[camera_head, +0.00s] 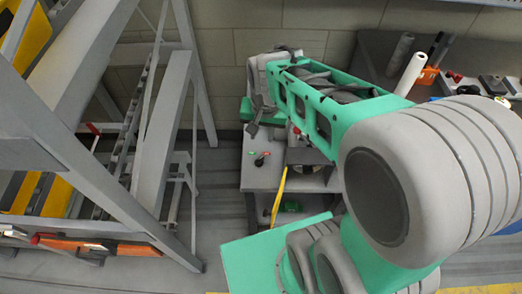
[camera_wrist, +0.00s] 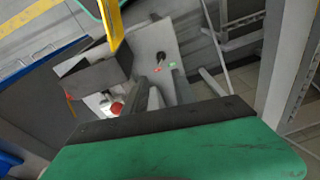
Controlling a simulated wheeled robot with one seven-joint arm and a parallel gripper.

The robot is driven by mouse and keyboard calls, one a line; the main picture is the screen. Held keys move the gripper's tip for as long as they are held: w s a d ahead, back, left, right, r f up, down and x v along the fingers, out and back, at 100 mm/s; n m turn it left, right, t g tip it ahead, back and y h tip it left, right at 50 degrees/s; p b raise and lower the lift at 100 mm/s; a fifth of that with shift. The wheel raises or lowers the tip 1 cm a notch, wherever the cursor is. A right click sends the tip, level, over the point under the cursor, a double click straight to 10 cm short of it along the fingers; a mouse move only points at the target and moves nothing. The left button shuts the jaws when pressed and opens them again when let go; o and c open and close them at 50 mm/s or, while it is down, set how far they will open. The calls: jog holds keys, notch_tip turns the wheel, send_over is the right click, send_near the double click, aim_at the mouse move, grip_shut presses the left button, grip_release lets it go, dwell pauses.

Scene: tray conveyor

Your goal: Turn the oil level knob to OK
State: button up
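A small black knob (camera_head: 260,160) sits on the grey top of a cabinet (camera_head: 262,178) in the middle of the head view, with a green mark and a red mark beside it. The knob (camera_wrist: 161,58) also shows in the wrist view, upper middle, near the small red and green marks. Any lettering is too small to read. My arm reaches across from the right, and its grey end is above and behind the cabinet in the head view. My gripper (camera_wrist: 146,94) seems to show as narrow grey parts below the knob, apart from it. Its fingertips are unclear.
A grey metal frame with yellow panels (camera_head: 30,35) stands at the left. A workbench (camera_head: 375,60) with a white roll and an orange box (camera_head: 427,75) is behind my arm. A yellow strip (camera_head: 279,195) hangs at the cabinet's front. A red button (camera_wrist: 116,108) shows in the wrist view.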

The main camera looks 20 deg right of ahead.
aim_at(259, 159)
jog(key=w+f+m, duration=0.2)
jog(key=f, duration=0.5)
jog(key=w+f+m+g+p, duration=0.1)
jog(key=w+f+m, duration=0.1)
jog(key=f, duration=0.6)
jog(key=w+d+f+m+g, duration=0.1)
jog(key=w+f+m, duration=0.1)
jog(key=f, duration=0.5)
jog(key=shift+w+f+m, duration=0.2)
jog(key=shift+f+m, duration=0.05)
jog(key=shift+m, duration=0.55)
jog(key=shift+c, duration=0.5)
grip_shut()
